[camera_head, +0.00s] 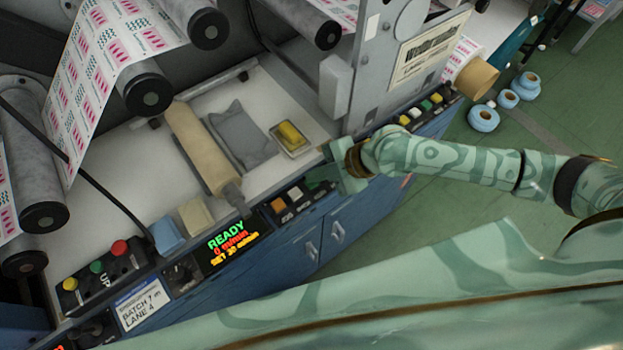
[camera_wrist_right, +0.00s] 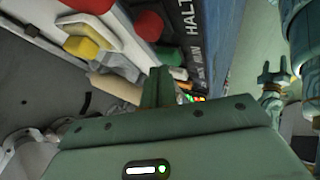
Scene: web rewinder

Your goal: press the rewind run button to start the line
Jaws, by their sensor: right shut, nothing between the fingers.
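The rewind control panel (camera_head: 297,197) is on the blue front edge of the machine, with an orange button (camera_head: 278,205) and paler buttons beside it. My right gripper (camera_head: 322,182) is shut and empty, right at the panel's right end, its fingertips close over a green patch. In the right wrist view, the shut fingers (camera_wrist_right: 158,85) point at the panel, whose labels read HALT and RUN (camera_wrist_right: 193,52). The run button's face is mostly hidden by the fingers, so contact cannot be told. My left gripper (camera_wrist_right: 272,78) shows small there, its two fingers apart.
The display (camera_head: 228,243) reads READY, 0 m/min. To its left is a box with red, green and yellow buttons (camera_head: 97,267). More buttons (camera_head: 420,110) and an upright plate (camera_head: 375,65) lie beyond my right gripper.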

